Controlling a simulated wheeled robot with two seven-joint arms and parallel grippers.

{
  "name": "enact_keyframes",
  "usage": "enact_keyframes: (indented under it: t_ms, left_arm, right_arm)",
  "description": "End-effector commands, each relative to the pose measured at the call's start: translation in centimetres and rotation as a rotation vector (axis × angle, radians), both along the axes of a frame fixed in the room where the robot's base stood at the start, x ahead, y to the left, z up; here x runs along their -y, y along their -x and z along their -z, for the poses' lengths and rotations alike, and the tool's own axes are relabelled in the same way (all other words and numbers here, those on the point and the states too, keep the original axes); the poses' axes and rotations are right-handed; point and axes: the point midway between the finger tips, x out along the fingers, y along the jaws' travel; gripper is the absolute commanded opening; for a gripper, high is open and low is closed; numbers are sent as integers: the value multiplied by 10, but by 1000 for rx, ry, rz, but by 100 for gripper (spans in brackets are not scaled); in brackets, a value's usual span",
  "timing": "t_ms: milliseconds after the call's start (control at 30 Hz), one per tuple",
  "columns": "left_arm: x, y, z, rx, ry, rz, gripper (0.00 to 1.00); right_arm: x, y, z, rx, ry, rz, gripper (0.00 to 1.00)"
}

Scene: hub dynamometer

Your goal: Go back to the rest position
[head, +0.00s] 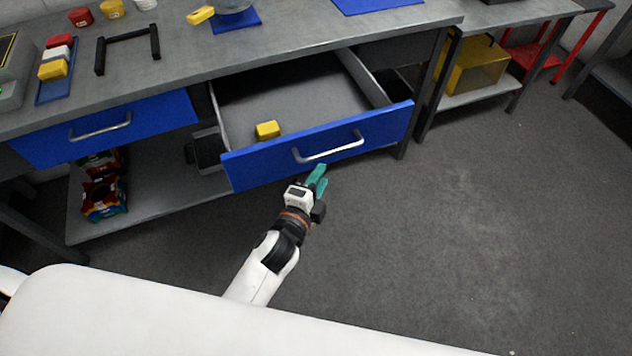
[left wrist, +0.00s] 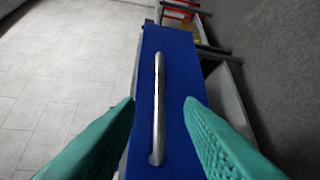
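My left gripper (head: 318,180) has teal fingers and is in front of the open blue drawer (head: 250,170), just below its silver handle (head: 330,152). In the left wrist view its fingers (left wrist: 160,135) are spread apart, with the drawer handle (left wrist: 159,110) visible between and beyond them. Nothing is held between the fingers. The drawer is pulled out from the workbench, and a yellow block (head: 267,130) lies inside it. My right gripper is not in either view.
The grey workbench (head: 180,62) carries a black frame (head: 127,48), blue mats and small coloured pieces. A closed blue drawer (head: 105,125) is at the left. Open grey floor (head: 480,230) lies to the right.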

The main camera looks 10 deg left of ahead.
Motion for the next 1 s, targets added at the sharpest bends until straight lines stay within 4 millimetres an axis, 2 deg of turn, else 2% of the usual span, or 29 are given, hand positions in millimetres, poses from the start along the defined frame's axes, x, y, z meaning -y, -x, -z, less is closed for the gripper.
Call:
enact_keyframes:
  t_ms: [200,767,867,967,1000]
  left_arm:
    - [-3,14,-2,0,-1,0,34]
    - [-3,14,2,-9,4,-1,34]
    - [-4,17,25,-72,37,-7,34]
    - [-9,28,76,-211,115,-32,34]
    - [-13,36,102,-283,157,-51,34]
  right_arm:
    - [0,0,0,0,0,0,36]
    - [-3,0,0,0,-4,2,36]
    - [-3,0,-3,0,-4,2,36]
    - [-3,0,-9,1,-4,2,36]
    - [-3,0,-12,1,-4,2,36]
